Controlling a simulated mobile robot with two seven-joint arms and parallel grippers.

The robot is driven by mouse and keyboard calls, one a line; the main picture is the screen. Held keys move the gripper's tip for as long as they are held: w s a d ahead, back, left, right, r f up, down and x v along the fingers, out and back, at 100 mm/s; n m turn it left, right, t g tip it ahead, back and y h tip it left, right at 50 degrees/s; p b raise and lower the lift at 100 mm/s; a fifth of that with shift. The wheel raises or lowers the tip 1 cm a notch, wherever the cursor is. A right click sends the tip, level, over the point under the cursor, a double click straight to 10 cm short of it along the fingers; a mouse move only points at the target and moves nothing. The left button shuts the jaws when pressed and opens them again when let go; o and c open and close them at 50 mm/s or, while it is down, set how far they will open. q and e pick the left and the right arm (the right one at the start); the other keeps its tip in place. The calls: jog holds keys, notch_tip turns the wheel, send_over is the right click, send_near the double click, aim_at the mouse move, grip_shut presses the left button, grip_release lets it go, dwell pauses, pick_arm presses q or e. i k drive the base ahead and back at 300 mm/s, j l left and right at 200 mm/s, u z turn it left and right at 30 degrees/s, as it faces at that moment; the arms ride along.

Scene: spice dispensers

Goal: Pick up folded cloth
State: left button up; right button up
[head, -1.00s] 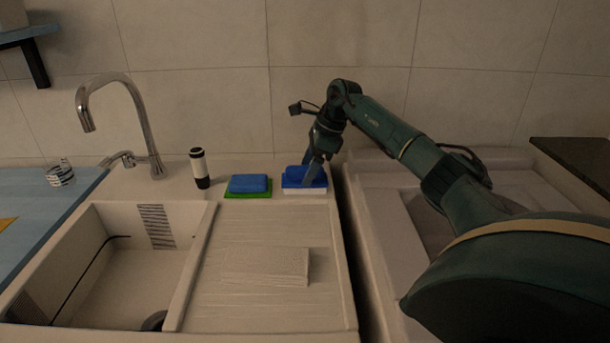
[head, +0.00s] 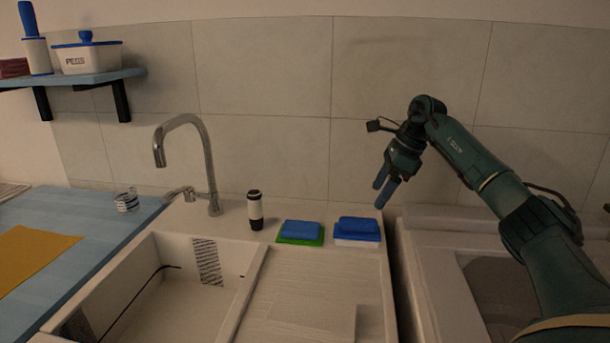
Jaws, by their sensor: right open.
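A flat pale rectangle (head: 318,320), which may be the folded cloth, lies on the ribbed drainboard at the bottom of the view. Its colour nearly matches the board, and its lower part is cut off by the frame. My right gripper (head: 383,190) is open and empty, with its blue fingers pointing down. It is in the air above and slightly right of a blue-topped white block (head: 357,229), apart from it. It is well above and behind the pale rectangle. My left gripper is not in view.
A blue sponge on a green pad (head: 300,231) and a black-and-white bottle (head: 255,210) stand behind the drainboard. The tap (head: 212,170) rises behind the sink basin. A yellow flat sheet (head: 35,252) lies on the blue counter. A shelf (head: 70,78) hangs upper left.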

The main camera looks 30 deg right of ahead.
aim_at(322, 319)
jog(key=k+j, duration=0.35)
jog(key=j, duration=0.15)
jog(key=k+j, duration=0.35)
jog(key=j, duration=0.2)
jog(key=k+j, duration=0.4)
jog(key=j, duration=0.1)
